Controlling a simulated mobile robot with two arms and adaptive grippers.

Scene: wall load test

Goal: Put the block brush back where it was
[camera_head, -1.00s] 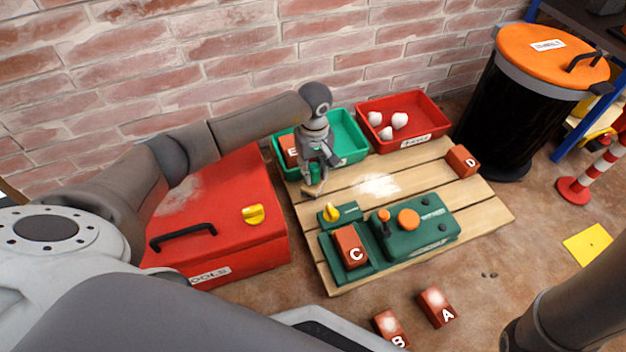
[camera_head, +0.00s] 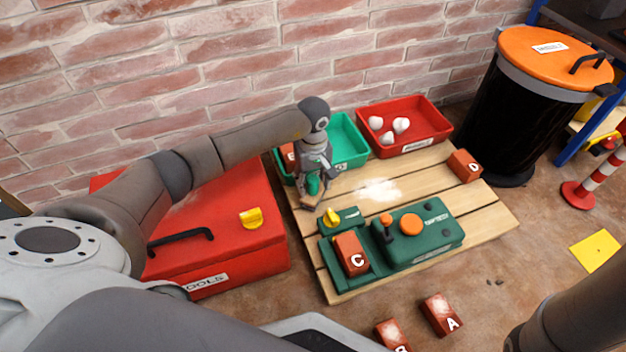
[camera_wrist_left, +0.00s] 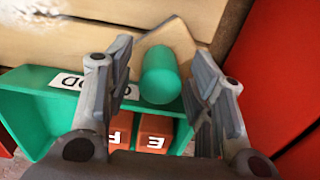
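The block brush, with a green handle (camera_head: 313,186) and a pale wooden block (camera_head: 310,201), is at the wooden pallet's left edge, in front of the green bin. In the left wrist view its handle (camera_wrist_left: 160,74) stands between my fingers, over the wooden block (camera_wrist_left: 172,38). My left gripper (camera_head: 314,176) is around the handle from above. Its fingers (camera_wrist_left: 158,80) are apart, with a visible gap on the left side of the handle; the right finger is very close to it. The block's underside is hidden. My right gripper is out of view.
The green bin (camera_head: 350,150) holds red blocks E (camera_wrist_left: 155,132) and F (camera_wrist_left: 118,130). A red bin (camera_head: 432,118) holds white lumps. A green device (camera_head: 437,232) with block C (camera_head: 350,252) and a yellow knob (camera_head: 331,217) is close in front. The red toolbox (camera_head: 225,225) borders the left.

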